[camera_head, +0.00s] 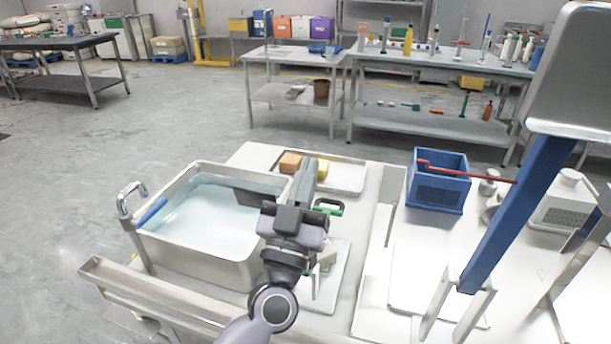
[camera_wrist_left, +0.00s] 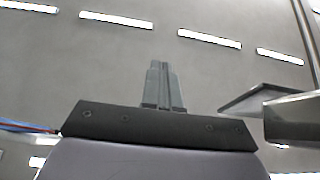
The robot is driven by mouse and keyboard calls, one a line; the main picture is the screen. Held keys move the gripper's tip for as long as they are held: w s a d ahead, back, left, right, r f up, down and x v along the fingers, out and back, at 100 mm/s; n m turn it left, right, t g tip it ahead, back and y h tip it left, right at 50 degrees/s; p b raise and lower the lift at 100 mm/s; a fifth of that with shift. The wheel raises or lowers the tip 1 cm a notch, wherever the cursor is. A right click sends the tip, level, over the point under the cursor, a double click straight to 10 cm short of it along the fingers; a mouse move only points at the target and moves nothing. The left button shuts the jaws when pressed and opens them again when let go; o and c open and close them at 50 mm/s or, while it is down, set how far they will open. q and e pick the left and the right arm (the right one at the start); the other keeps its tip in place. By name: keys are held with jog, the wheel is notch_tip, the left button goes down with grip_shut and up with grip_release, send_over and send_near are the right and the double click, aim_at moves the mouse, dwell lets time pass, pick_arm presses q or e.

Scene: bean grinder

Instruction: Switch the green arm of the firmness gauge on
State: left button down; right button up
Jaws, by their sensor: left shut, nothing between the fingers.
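A green piece with a dark loop (camera_head: 330,208) shows just right of my left gripper in the head view. It looks like the green arm of the firmness gauge, but most of the gauge is hidden behind my left wrist. A pale part (camera_head: 325,262) shows below it, over a white board. My left gripper (camera_head: 307,168) is shut and empty, its fingers pointing away. Its closed fingers (camera_wrist_left: 161,86) also show in the left wrist view, against the ceiling. I cannot tell whether it touches the gauge. The right gripper is out of view.
A water-filled metal basin (camera_head: 170,262) stands left of the gripper. A metal tray (camera_head: 349,178) with orange and yellow blocks lies behind. A blue bin (camera_head: 437,190) with a red bar stands right. A blue slanted post (camera_head: 517,215) rises at the far right.

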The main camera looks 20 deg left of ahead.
pick_arm(q)
jog(key=b+v, duration=0.1)
jog(key=v, duration=0.6)
jog(key=shift+b, duration=0.35)
jog(key=shift+s+a, duration=0.1)
